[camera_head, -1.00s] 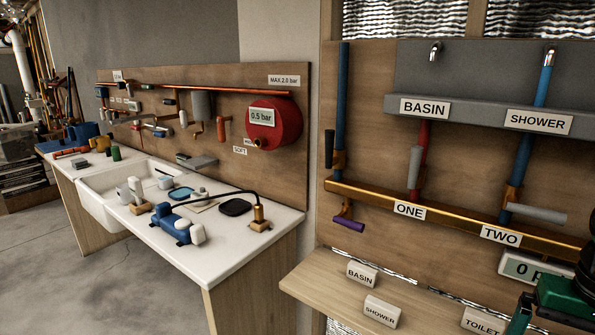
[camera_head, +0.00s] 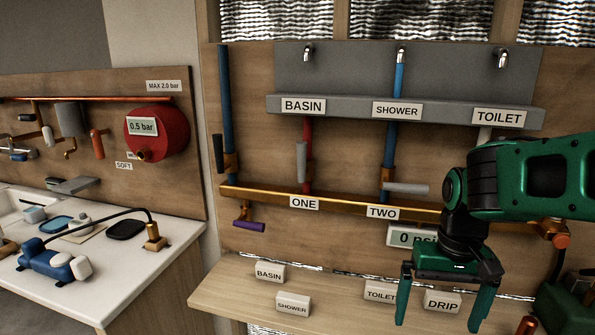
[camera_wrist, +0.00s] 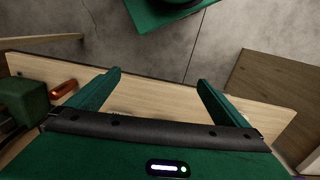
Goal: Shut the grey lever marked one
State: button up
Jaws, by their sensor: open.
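The grey lever marked one (camera_head: 301,160) is on the red pipe above the ONE label (camera_head: 304,203) in the head view. Its handle stands upright, along the pipe. The grey lever above the TWO label (camera_head: 382,212) points sideways to the right (camera_head: 407,188). My gripper (camera_head: 440,322) is open and empty, its fingers pointing down. It is lower and to the right of lever one, in front of the shelf and apart from the lever. The wrist view shows the open fingers (camera_wrist: 158,78) above a wooden board and the floor, with no lever there.
A wooden shelf (camera_head: 220,295) below the pipes bears BASIN, SHOWER, TOILET and DRIP blocks. A purple-handled lever (camera_head: 249,225) hangs at the lower left. The copper pipe (camera_head: 340,202) runs across the board. A sink counter (camera_head: 150,262) stands at the left.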

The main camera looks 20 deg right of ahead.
aim_at(302, 172)
jog(key=u, duration=0.75)
jog(key=k, duration=0.85)
jog(key=z, duration=0.2)
jog(key=i, duration=0.5)
